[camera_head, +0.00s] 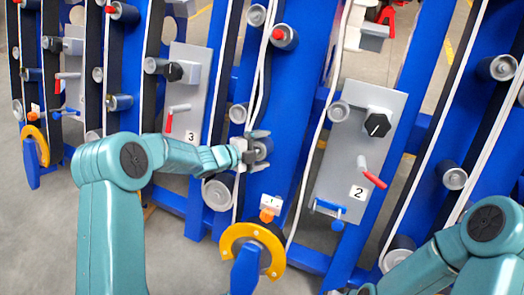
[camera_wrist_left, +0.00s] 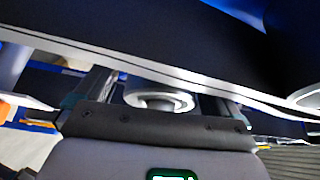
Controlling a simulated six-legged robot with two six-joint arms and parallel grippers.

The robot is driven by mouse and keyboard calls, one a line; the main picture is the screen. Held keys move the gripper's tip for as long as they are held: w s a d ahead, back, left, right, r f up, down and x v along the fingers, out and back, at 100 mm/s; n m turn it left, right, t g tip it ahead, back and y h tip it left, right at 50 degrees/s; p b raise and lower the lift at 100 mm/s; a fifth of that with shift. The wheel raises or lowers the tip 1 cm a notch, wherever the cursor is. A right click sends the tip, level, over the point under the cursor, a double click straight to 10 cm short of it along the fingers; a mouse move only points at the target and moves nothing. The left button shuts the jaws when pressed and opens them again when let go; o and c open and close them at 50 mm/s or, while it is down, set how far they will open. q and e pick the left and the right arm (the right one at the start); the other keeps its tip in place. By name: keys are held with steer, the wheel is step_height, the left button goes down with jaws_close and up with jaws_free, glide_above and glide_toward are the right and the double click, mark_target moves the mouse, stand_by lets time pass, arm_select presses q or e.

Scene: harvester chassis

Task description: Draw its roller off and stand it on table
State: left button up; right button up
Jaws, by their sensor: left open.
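My left gripper (camera_head: 260,149) is open at a dark roller with a grey end cap (camera_head: 264,146) on the blue post in the middle of the head view. Its fingers sit above and below the roller, which is still on the post. In the left wrist view the roller's pale round end (camera_wrist_left: 158,101) shows between the two fingers (camera_wrist_left: 160,92); I cannot tell whether they touch it. My right arm shows at the lower right, but its gripper is out of view. No table can be made out.
Blue posts carry several other rollers, such as a large one (camera_head: 218,192) just below left. White belts run close by the gripper. A yellow arc with a blue handle (camera_head: 252,250) stands below. A grey panel marked 2 (camera_head: 345,165) with a black knob and red lever is at right.

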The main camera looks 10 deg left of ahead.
arm_select(q)
steer(key=shift+w+r, duration=0.1)
steer(key=c, duration=1.5)
steer(key=shift+s+a+r, duration=0.3)
steer(key=shift+s+r, duration=0.7)
steer(key=shift+s, duration=0.7)
steer(key=shift+s+a+r, duration=0.35)
steer(key=shift+s+r, duration=0.6)
steer(key=shift+s, duration=0.75)
steer(key=shift+s+a+r, duration=0.3)
steer(key=shift+s+r, duration=0.7)
steer(key=shift+s, duration=0.7)
